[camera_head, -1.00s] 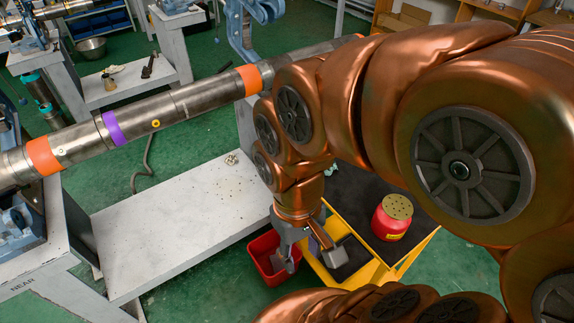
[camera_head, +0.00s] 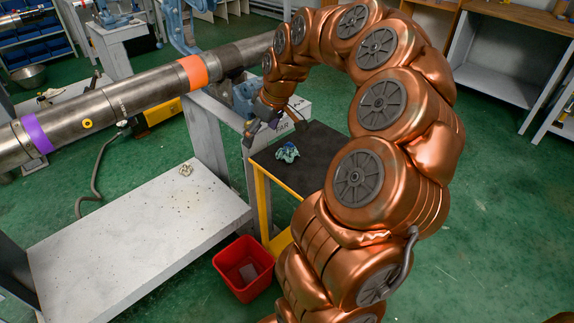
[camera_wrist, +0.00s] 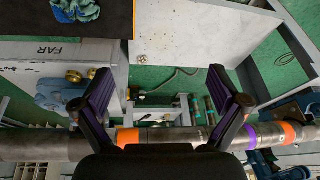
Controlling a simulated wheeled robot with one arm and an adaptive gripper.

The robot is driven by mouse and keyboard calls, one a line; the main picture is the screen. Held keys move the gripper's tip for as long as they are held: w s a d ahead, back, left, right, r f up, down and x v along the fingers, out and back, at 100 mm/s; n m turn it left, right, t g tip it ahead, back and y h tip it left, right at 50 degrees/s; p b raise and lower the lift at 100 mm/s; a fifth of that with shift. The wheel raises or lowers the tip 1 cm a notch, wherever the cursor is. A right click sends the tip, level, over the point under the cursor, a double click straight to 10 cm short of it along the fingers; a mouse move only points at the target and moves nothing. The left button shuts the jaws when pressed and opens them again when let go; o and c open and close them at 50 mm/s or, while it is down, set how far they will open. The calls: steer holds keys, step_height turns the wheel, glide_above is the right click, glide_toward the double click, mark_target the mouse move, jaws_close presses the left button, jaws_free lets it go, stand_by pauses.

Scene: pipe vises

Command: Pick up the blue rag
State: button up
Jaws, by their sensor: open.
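The blue rag (camera_head: 287,152) lies crumpled on the black top of the yellow cart (camera_head: 310,170). In the wrist view the blue rag (camera_wrist: 75,9) is at the top left, cut by the frame edge. My gripper (camera_head: 262,128) is beyond and left of the rag in the head view, close to the post marked FAR. In the wrist view my gripper (camera_wrist: 162,88) has its two fingers spread wide with nothing between them. The rag is outside the fingers.
A long steel pipe (camera_head: 120,98) with orange and purple bands runs behind and left of my gripper. A red bin (camera_head: 244,268) stands on the green floor beside the cart.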

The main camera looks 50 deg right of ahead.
steer(key=m+h+b, duration=0.1)
steer(key=b, duration=0.1)
glide_toward(288, 150)
step_height(288, 150, down, 3)
steer(key=shift+d+r+t, duration=0.1)
steer(key=shift+r+t, duration=0.05)
steer(key=shift+t, duration=0.25)
steer(key=shift+x, duration=3.7)
steer(key=shift+w, duration=0.1)
steer(key=shift+c, duration=0.2)
steer(key=shift+r, duration=0.1)
steer(key=c, duration=0.7)
steer(key=shift+c, duration=0.4)
